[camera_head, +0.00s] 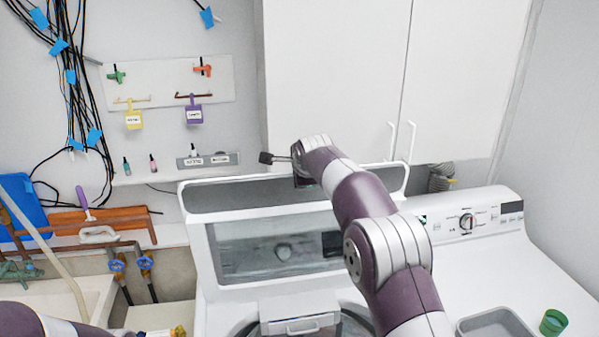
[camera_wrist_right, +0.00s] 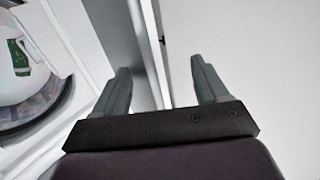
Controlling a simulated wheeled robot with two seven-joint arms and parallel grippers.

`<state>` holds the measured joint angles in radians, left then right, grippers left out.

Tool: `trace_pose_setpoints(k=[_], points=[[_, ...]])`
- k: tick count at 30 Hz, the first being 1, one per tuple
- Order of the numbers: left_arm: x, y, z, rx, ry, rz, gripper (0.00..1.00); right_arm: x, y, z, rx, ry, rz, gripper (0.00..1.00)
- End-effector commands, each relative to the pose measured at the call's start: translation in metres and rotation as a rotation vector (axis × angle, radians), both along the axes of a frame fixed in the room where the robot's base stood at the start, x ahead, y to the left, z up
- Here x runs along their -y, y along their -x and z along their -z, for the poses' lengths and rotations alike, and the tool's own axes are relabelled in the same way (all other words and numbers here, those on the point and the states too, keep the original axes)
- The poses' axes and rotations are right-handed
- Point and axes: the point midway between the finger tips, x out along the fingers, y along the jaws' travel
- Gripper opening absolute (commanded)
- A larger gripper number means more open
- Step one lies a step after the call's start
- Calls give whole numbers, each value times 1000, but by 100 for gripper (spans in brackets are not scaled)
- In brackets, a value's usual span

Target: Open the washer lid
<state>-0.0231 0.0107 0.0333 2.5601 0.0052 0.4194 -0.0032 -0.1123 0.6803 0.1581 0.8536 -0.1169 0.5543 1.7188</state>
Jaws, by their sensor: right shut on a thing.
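The white washer (camera_head: 225,318) stands in the middle of the head view. Its lid (camera_head: 195,198), with a grey window, is raised and stands up at the back of the drum opening. My right arm reaches over the washer to the lid's upper edge. My right gripper (camera_head: 283,158) is at that edge. In the right wrist view, the right gripper's fingers (camera_wrist_right: 160,66) stand on both sides of a pale edge, which looks like the lid's rim. Contact is hard to see there. Part of my left arm shows at the lower left; its gripper is out of view.
White cabinet doors (camera_head: 335,75) are close behind the lid. A control panel with a dial (camera_head: 467,222) is at the right. A grey tray (camera_head: 495,325) and green cup (camera_head: 553,322) are on the right-hand top. A sink and pipes with blue valves (camera_head: 117,265) are at left.

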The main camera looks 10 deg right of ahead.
Motion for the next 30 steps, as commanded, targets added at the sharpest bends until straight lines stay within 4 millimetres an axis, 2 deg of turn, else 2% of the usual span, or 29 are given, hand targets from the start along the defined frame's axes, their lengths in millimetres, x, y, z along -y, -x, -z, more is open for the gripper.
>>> trace_pose_setpoints(k=[10,14,21,30], points=[[0,0,2,0,0,0,0,2,-1,7,-2,2,1,58],[0,0,12,0,0,0,0,2,6,4,1,2,1,58],[0,-1,46,0,0,0,0,1,46,-24,12,2,1,58],[0,-1,75,0,0,0,0,0,98,-64,16,2,0,58]])
